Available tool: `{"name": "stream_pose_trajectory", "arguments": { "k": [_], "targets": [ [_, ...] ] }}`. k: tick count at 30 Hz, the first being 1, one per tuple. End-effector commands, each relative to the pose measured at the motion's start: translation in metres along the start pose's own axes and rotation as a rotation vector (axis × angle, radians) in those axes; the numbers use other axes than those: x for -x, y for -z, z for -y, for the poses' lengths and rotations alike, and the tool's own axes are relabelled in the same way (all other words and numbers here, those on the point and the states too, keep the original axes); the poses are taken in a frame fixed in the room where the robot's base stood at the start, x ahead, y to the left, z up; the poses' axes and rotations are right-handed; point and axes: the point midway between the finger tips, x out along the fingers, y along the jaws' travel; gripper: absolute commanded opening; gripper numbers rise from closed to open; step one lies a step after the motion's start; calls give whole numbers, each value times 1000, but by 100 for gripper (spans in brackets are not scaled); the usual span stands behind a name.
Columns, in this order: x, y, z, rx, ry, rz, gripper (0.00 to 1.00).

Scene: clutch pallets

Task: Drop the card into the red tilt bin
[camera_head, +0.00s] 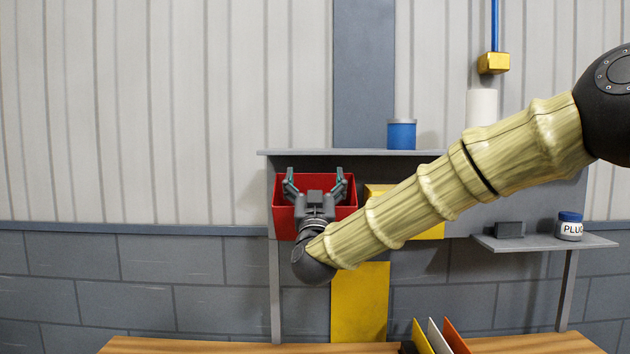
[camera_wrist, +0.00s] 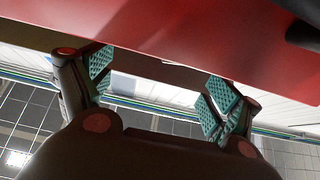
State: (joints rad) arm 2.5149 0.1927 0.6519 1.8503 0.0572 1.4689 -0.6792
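The red tilt bin (camera_head: 284,220) hangs on the grey rack at the centre left of the head view. My gripper (camera_head: 315,176) is in front of it, pointing up, with its two fingers spread apart near the bin's upper part. In the wrist view my gripper (camera_wrist: 161,88) shows its teal pads wide apart with nothing between them, and the red bin (camera_wrist: 215,35) fills the top. No card shows in my gripper. Any card inside the bin is hidden. Yellow, white (camera_head: 438,337) and orange upright pieces stand on the table; I cannot tell whether one is a card.
A grey shelf (camera_head: 340,152) runs just above the bin and carries a blue tin (camera_head: 402,135). A yellow bin (camera_head: 430,231) is partly hidden behind my arm. A lower right shelf (camera_head: 545,243) holds a jar (camera_head: 570,228). A wooden table (camera_head: 190,347) edges the bottom.

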Motion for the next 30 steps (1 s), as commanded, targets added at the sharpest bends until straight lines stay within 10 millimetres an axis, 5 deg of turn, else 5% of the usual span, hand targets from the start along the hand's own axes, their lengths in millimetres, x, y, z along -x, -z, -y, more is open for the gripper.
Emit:
{"name": "stream_pose_trajectory", "arguments": {
  "k": [11, 30],
  "targets": [
    [7, 0, 0, 0, 1, 0, 91],
    [108, 0, 0, 0, 1, 0, 91]
  ]
}}
